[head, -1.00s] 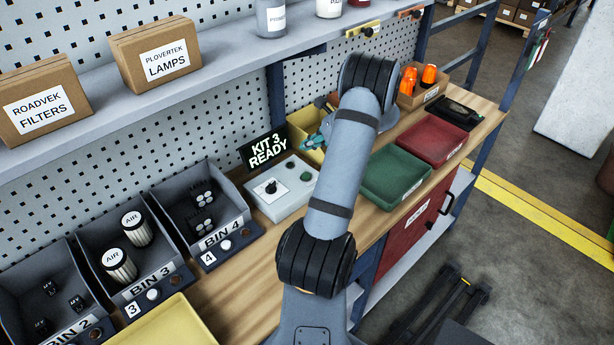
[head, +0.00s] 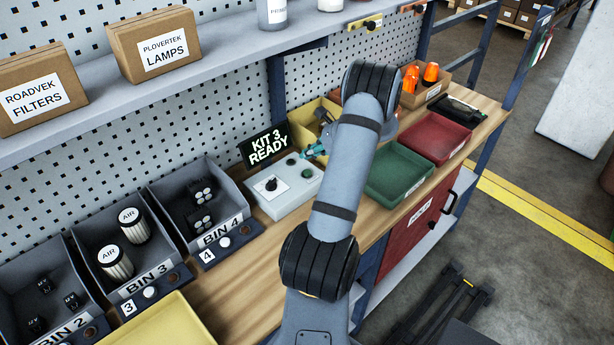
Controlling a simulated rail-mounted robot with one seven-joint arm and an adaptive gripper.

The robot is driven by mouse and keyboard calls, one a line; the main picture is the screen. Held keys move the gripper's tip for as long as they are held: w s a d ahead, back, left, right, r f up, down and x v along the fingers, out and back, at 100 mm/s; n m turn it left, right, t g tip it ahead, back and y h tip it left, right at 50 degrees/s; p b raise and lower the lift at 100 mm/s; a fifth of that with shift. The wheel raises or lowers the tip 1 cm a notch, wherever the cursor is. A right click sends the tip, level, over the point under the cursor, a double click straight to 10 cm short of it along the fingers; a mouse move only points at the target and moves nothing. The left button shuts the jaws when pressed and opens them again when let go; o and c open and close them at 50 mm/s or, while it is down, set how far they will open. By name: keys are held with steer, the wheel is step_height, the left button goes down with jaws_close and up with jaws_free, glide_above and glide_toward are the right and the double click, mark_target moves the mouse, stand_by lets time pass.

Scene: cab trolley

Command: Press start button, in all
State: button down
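I cannot read which is the start button. A black sign (head: 268,148) behind it reads "KIT 3 READY". My gripper (head: 311,152), with teal fingers, is just behind and right of the box's back right corner. It appears apart from the buttons. My arm hides part of it, and its opening is too small to judge.
Bins of parts, including Bin 4 (head: 222,232), stand left of the box. A yellow bin (head: 300,116) is behind my gripper. A green tray (head: 398,175) and a red tray (head: 435,138) lie to the right. A shelf (head: 215,72) with cartons overhangs the back.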

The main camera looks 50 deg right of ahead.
mark_target(309, 173)
steer(key=shift+f+b, duration=1.45)
steer(key=shift+f, duration=0.55)
steer(key=shift+f, duration=0.15)
steer(key=shift+f+b, duration=0.3)
steer(key=shift+b, duration=0.35)
steer(key=shift+f+b, duration=0.45)
steer(key=shift+b, duration=0.15)
steer(key=shift+r, duration=0.15)
stand_by(0.5)
steer(key=shift+r+p, duration=0.55)
steer(key=shift+r, duration=0.2)
steer(key=shift+r+p, duration=1.6)
steer(key=shift+r, duration=0.95)
